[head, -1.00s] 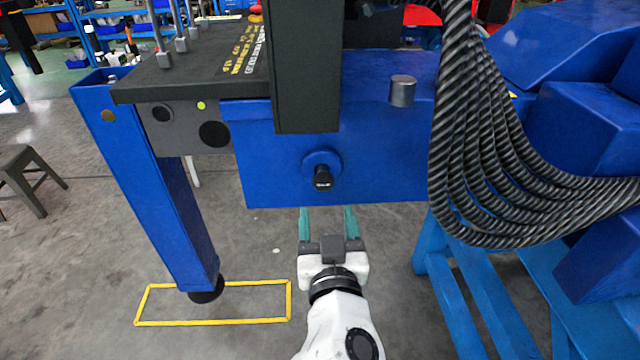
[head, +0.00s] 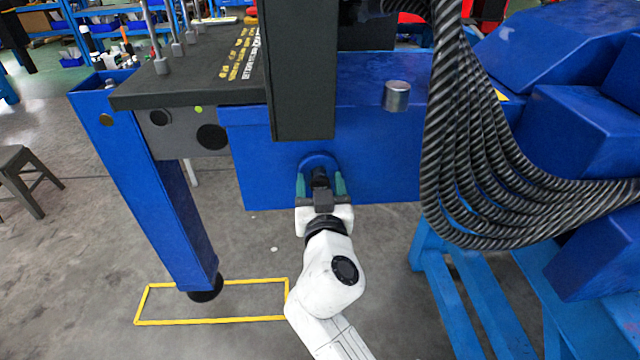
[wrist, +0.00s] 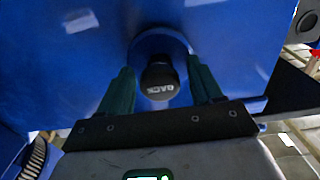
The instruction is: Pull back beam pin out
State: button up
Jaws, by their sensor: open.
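The back beam pin (wrist: 159,80) is a black knob with "BACK" lettered on its end, seated in a round blue collar (wrist: 150,42) on the blue beam. In the head view the pin (head: 320,178) shows between my fingers, below the dark upright post. My gripper (head: 320,182) is open, with one green finger on each side of the knob. In the wrist view my gripper (wrist: 160,88) shows a gap between each finger and the knob. The fingertips are close to the beam face; I cannot tell whether they touch it.
The dark post (head: 302,70) stands just above the pin. A bundle of striped hoses (head: 470,150) hangs to the right. A blue leg (head: 155,185) stands to the left, over a yellow floor outline (head: 210,321). The floor below the beam is open.

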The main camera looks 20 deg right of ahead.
grip_shut()
dwell(0.4)
jog(key=shift+s, duration=0.1)
jog(key=shift+b+v, duration=0.65)
jog(key=shift+v, duration=1.65)
jog(key=shift+f, duration=0.15)
grip_release()
jog(key=shift+s+a, duration=0.1)
jog(key=b+v, duration=0.2)
jog(key=v, duration=0.8)
jog(key=shift+s, duration=0.4)
